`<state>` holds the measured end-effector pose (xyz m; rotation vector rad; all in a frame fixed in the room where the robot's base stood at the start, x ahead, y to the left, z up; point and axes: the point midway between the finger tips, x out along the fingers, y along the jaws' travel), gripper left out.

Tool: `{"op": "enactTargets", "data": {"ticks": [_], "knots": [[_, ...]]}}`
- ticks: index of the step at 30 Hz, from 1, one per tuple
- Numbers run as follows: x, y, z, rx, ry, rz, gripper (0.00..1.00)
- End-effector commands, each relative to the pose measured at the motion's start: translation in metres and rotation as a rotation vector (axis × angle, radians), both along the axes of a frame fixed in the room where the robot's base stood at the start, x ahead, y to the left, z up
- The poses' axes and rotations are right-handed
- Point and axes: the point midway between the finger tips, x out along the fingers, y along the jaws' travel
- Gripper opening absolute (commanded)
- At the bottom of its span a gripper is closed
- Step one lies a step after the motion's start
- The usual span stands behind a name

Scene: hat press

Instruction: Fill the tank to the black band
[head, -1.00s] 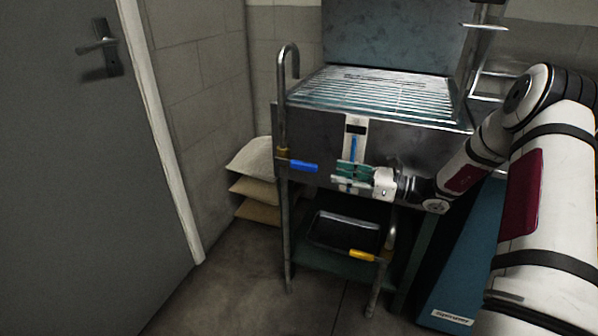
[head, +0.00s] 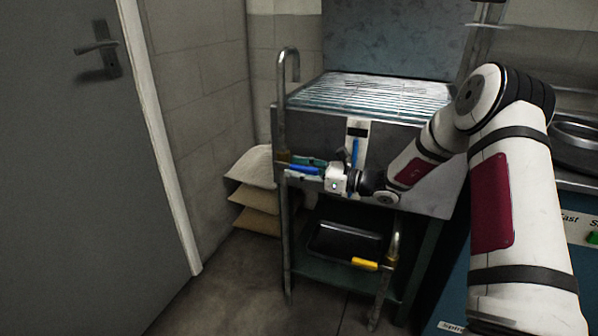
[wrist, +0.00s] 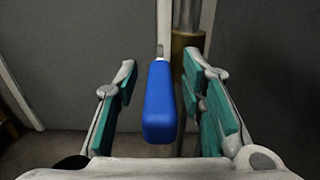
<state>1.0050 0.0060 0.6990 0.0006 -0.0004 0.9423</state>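The steel tank (head: 400,165) has a slatted top and a white gauge strip on its front (head: 363,124). A blue column (head: 355,150) shows on the strip, its visible top a little below the black band (head: 357,132). The blue valve handle (head: 304,170) sits on the upright pipe at the tank's left and points right. My gripper (head: 309,166) is open, its teal pads on either side of the handle. In the wrist view the blue handle (wrist: 160,105) lies between the open fingers (wrist: 160,78), with gaps visible.
A yellow-handled valve (head: 365,264) is on a lower pipe at the tank's front right. A black tray (head: 345,241) lies on the shelf below. Stacked sacks (head: 253,165) stand left of the tank; a grey door (head: 80,190) is further left. The floor between is clear.

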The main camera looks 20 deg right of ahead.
Motion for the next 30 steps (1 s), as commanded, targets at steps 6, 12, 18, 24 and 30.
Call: {"op": "enactTargets", "data": {"ticks": [6,12,18,24,30], "knots": [[0.000,0.000,0.000,0.000,0.000,0.000,0.19],[0.000,0.000,0.000,0.000,0.000,0.000,0.00],[0.000,0.000,0.002,-0.011,0.008,0.001,0.00],[0.000,0.001,0.009,-0.070,0.052,0.001,0.00],[0.000,0.002,0.015,-0.141,0.104,0.002,0.00]]}}
